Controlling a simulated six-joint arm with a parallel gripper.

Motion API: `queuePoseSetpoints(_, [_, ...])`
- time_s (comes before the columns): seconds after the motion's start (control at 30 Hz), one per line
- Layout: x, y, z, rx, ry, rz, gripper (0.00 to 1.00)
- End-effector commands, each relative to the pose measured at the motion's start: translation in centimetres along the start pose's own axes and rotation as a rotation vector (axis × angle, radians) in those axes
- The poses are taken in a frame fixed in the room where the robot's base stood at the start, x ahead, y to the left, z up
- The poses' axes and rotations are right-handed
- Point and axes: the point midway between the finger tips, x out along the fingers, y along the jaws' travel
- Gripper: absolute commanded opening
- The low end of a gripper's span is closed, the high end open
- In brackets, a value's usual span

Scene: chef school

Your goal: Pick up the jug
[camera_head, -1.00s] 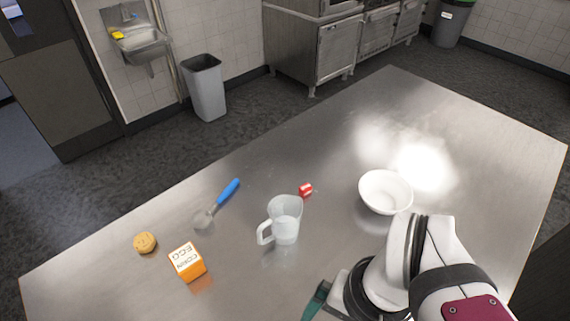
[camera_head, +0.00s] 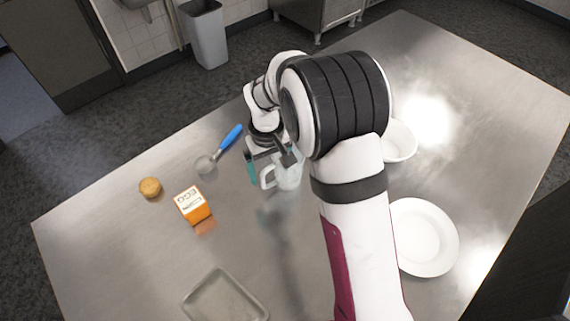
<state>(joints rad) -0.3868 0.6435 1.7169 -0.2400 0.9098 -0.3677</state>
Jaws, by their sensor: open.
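The jug (camera_head: 289,178) is a clear, whitish measuring jug with a handle on its left side, standing upright on the steel table. My gripper (camera_head: 262,168) is open at the jug, with a teal finger to the left of the handle. My arm and gripper cover the jug's top and part of its right side. I cannot tell whether the fingers touch the jug.
An orange carton (camera_head: 193,206), a round tan item (camera_head: 150,188) and a blue-handled scoop (camera_head: 231,138) lie left of the jug. A white bowl (camera_head: 401,143) and a white plate (camera_head: 424,238) are to the right. A metal tray (camera_head: 224,299) lies in front.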

Motion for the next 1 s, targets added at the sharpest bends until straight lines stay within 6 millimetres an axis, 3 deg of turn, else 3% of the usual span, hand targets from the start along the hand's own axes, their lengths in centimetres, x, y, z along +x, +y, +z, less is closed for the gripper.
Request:
queuePoseSetpoints(0.23, [4.6, -0.4, 0.1, 0.001, -0.002, 0.0, 0.94])
queuePoseSetpoints(0.5, [5.2, -0.4, 0.1, 0.002, 0.001, 0.001, 0.94])
queuePoseSetpoints(1.0, [5.1, -0.4, 0.1, 0.002, 0.0, 0.001, 0.04])
